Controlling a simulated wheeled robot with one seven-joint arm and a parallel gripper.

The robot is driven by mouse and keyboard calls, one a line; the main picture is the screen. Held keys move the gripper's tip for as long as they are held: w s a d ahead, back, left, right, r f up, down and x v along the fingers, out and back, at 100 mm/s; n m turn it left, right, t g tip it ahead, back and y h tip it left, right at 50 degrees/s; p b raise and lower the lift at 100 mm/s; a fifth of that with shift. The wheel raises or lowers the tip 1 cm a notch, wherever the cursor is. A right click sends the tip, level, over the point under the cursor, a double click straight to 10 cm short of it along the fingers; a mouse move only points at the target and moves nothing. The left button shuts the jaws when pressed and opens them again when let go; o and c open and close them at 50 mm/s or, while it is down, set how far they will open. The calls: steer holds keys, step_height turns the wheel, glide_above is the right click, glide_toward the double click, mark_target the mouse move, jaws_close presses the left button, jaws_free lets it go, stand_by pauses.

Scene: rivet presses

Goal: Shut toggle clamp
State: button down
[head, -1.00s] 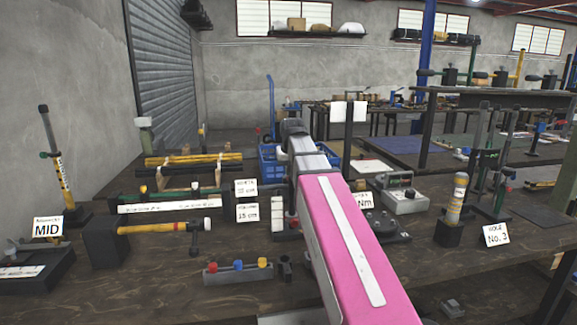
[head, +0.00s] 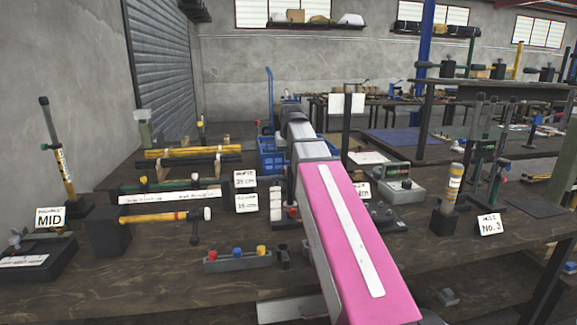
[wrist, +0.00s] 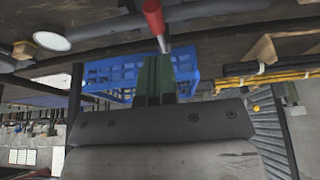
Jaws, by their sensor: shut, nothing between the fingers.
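My gripper (wrist: 155,65) shows in the wrist view with its two dark green fingers together and nothing between them. A red-gripped lever with a bare metal rod (wrist: 154,20), which looks like the toggle clamp's handle, enters from the top edge of the wrist view. Its metal end shows close to the fingertips; I cannot tell whether they touch. The clamp's body is not clear in either view. In the head view my pink arm covers the middle of the bench and hides my gripper.
A blue crate (wrist: 110,72) is behind the fingers. Bare bench shows at the front left.

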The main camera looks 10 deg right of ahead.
steer(key=s+v, duration=0.1)
steer(key=v, duration=0.8)
steer(key=w+n+g, duration=0.5)
steer(key=w+n, duration=0.1)
steer(key=n, duration=1.2)
steer(key=f, duration=1.3)
steer(key=shift+s, duration=0.25)
